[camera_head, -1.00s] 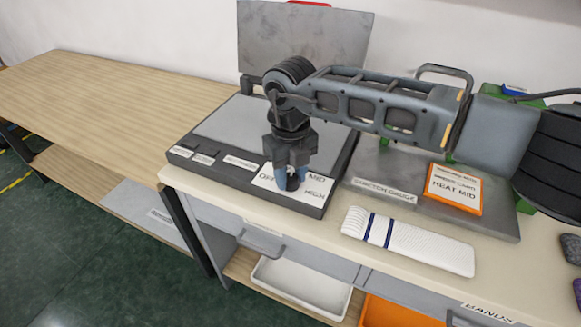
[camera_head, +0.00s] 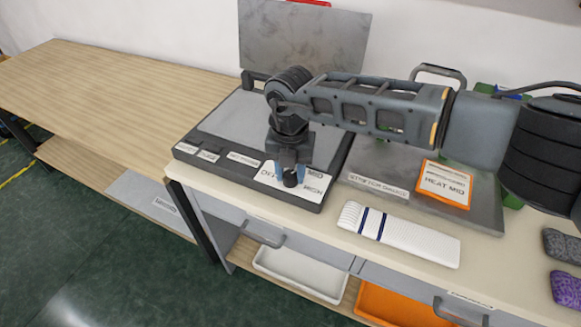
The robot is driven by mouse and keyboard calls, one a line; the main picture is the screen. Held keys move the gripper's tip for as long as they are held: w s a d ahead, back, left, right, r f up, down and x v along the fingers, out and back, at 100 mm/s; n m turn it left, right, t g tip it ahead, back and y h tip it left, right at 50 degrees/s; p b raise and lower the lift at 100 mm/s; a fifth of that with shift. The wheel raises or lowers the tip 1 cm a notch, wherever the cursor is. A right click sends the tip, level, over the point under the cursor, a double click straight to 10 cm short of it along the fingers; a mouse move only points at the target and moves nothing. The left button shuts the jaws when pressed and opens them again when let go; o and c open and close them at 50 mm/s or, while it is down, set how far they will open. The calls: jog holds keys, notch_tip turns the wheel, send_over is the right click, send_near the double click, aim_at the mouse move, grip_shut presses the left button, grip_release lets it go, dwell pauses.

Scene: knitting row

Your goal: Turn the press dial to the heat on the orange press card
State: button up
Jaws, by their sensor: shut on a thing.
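The press (camera_head: 224,117) stands open on the bench with its grey upper plate (camera_head: 304,38) raised at the back. Its black dial (camera_head: 291,179) sits at the front right corner, on a white label plate (camera_head: 267,176) with OFF, MID and HIGH around it. My gripper (camera_head: 290,173) points down and is shut on the dial. The dial's pointer is too small and covered to read. The orange press card (camera_head: 444,185) lies on the grey stretch gauge board to the right and reads HEAT MID.
A white knitted band with blue stripes (camera_head: 415,240) lies in front of the stretch gauge (camera_head: 375,187). Grey and purple pieces (camera_head: 566,288) lie at the right edge. A white tray (camera_head: 300,272) and an orange tray (camera_head: 395,305) sit below. The wooden table (camera_head: 110,90) at left is bare.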

aim_at(291, 174)
dwell(0.4)
jog(key=o, duration=1)
jog(key=shift+o, duration=0.2)
jog(key=shift+r+b, duration=0.7)
jog(key=shift+r, duration=3.2)
